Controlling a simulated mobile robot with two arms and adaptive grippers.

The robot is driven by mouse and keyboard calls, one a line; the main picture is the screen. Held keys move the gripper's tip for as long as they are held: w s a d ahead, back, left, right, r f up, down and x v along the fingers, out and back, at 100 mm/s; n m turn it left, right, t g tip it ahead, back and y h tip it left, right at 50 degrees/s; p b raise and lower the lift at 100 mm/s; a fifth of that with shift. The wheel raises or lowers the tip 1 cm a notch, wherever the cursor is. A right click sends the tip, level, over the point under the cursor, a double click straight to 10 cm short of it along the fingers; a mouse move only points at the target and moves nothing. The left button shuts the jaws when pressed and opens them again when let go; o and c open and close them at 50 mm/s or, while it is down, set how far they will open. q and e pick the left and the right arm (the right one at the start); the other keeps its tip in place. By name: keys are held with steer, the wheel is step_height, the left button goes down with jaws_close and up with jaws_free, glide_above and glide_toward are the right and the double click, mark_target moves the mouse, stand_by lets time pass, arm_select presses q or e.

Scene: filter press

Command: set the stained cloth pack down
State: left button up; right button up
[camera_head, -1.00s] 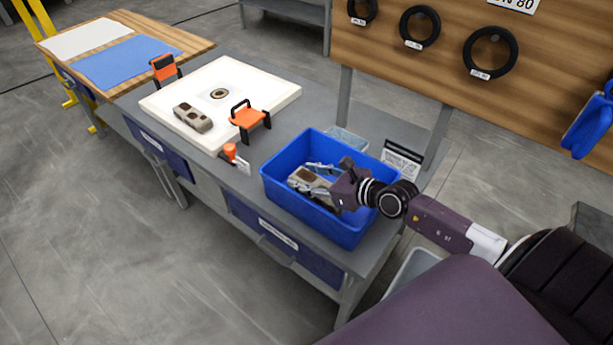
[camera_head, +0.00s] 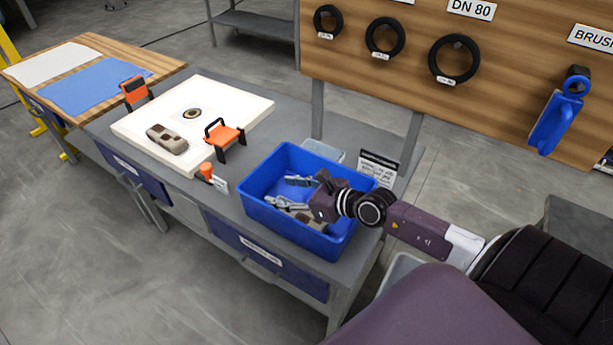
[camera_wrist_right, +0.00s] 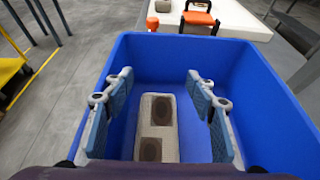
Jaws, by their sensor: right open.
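A stained cloth pack (camera_head: 312,221), beige-grey with dark brown patches, lies in the blue bin (camera_head: 268,213). In the right wrist view the pack (camera_wrist_right: 157,112) lies lengthwise on the floor of the blue bin (camera_wrist_right: 270,105). My right gripper (camera_head: 300,192) is inside the bin above it. Its fingers (camera_wrist_right: 160,108) are open, one on each side of the pack, with gaps visible on both sides. A second stained pack (camera_head: 167,139) rests on the white plate (camera_head: 240,105). My left gripper is not in view.
An orange-black handle (camera_head: 224,136) stands on the plate, another (camera_head: 134,91) at its far left. A clear container (camera_head: 323,150) and a sign (camera_head: 378,168) stand behind the bin. Blue and white cloths lie on the wooden table (camera_head: 165,68). Bin walls surround my gripper.

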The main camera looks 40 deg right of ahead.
steer(key=b+v, duration=0.2)
steer(key=v, duration=1)
steer(key=shift+f, duration=0.1)
steer(key=shift+d, duration=0.1)
stand_by(0.3)
